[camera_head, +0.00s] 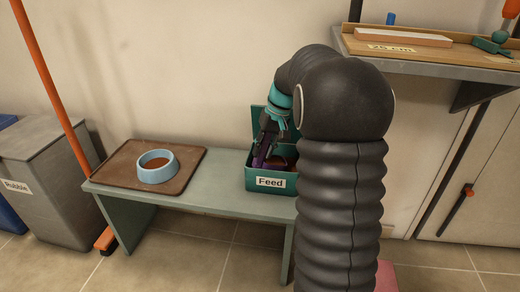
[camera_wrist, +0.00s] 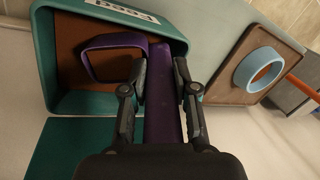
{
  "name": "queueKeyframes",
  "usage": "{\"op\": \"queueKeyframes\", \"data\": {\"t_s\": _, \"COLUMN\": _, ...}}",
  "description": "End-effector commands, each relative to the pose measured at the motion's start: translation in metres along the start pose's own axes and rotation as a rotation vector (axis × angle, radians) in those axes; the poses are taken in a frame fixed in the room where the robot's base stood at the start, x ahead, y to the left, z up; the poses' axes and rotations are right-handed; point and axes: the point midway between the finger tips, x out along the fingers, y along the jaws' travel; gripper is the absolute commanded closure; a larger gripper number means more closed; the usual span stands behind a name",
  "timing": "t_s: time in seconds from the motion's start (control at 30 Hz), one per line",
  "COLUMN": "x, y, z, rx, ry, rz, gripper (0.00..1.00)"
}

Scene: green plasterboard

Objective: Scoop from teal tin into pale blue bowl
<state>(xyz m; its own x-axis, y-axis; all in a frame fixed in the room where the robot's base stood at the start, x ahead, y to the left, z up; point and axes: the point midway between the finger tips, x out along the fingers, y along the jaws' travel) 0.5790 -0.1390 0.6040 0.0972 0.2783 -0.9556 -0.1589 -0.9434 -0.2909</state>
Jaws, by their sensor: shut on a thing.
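The teal tin (camera_head: 271,183), labelled "Feed", stands on the bench with its lid up at the back. In the wrist view the tin (camera_wrist: 48,75) holds brown feed (camera_wrist: 72,62). My gripper (camera_wrist: 160,66) is shut on the handle of a purple scoop (camera_wrist: 163,110). The scoop's head is inside the tin, at the feed; how much it holds is hard to tell. In the head view my gripper (camera_head: 268,142) reaches down into the tin, partly hiding the scoop. The pale blue bowl (camera_head: 157,175) sits to the left, with some brown stuff inside.
The bowl rests on a brown tray (camera_head: 118,170) at the left of the green bench (camera_head: 222,188). Bench between tray and tin is clear. A grey rubble bin (camera_head: 48,190) and orange pole (camera_head: 50,80) stand left. A shelf (camera_head: 440,57) juts out upper right.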

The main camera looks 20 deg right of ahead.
Motion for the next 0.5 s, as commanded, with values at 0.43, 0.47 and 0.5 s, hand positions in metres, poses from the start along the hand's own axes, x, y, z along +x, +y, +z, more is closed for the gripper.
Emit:
{"op": "queueKeyframes", "data": {"t_s": 0.43, "x": -0.007, "y": -0.001, "z": 0.001, "rx": 0.003, "ry": -0.006, "rz": 0.017, "gripper": 1.00}}
{"op": "queueKeyframes", "data": {"t_s": 0.47, "x": -0.009, "y": -0.002, "z": 0.000, "rx": 0.002, "ry": -0.006, "rz": 0.020, "gripper": 1.00}}
{"op": "queueKeyframes", "data": {"t_s": 0.5, "x": -0.012, "y": -0.003, "z": 0.000, "rx": 0.001, "ry": -0.006, "rz": 0.026, "gripper": 1.00}}
